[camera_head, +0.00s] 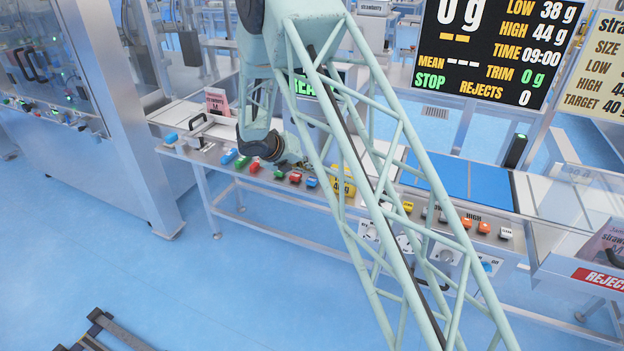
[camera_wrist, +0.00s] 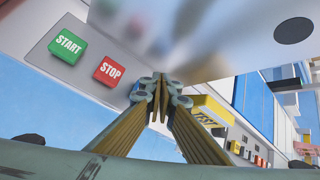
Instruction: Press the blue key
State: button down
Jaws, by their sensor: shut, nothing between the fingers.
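Several blue keys show along the front of the line in the camera_head view. One blue key (camera_head: 311,182) sits just right of a red key (camera_head: 295,177) and left of a yellow block (camera_head: 343,187). Other blue keys are further left (camera_head: 229,157) and at the far left end (camera_head: 171,137). My gripper (camera_wrist: 158,101) is shut and empty in the wrist view, its tips between the red STOP key (camera_wrist: 109,70) and the yellow TEST block (camera_wrist: 207,110). Whether the tips touch anything cannot be told.
A green START key (camera_wrist: 67,44) is left of STOP. Orange and white keys (camera_head: 484,227) line the panel further right. My lattice arm crosses the camera_head view and hides part of the panel. The blue floor (camera_head: 190,270) in front is mostly clear.

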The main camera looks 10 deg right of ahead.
aim_at(311, 180)
jog(key=shift+r+p, duration=1.25)
jog(key=shift+r, duration=0.6)
jog(key=s+d+r+m+g, duration=0.1)
jog(key=s+d+r+m, duration=0.2)
jog(key=s+r+m, duration=0.35)
jog(key=s+d+r+m, duration=0.3)
jog(key=s+r, duration=0.4)
jog(key=r, duration=0.5)
jog(key=s+d+r+m+g+y, duration=0.1)
jog(key=s+r+m, duration=0.4)
jog(key=s, duration=0.4)
jog(key=s+d+r+m+y, duration=0.1)
jog(key=s+d+r+m, duration=0.15)
jog(key=s+r, duration=0.5)
jog(key=s+a+r+m+y, duration=0.1)
jog(key=s+m, duration=0.4)
jog(key=s, duration=0.7)
jog(key=s+a+r+m+y, duration=0.2)
jog(key=s+a+m, duration=0.3)
jog(key=s, duration=0.7)
jog(key=s+a+r+m+y, duration=0.2)
jog(key=s+m, duration=0.5)
jog(key=s, duration=0.6)
jog(key=shift+a+t+y, duration=0.3)
jog(key=shift+a+t, duration=0.1)
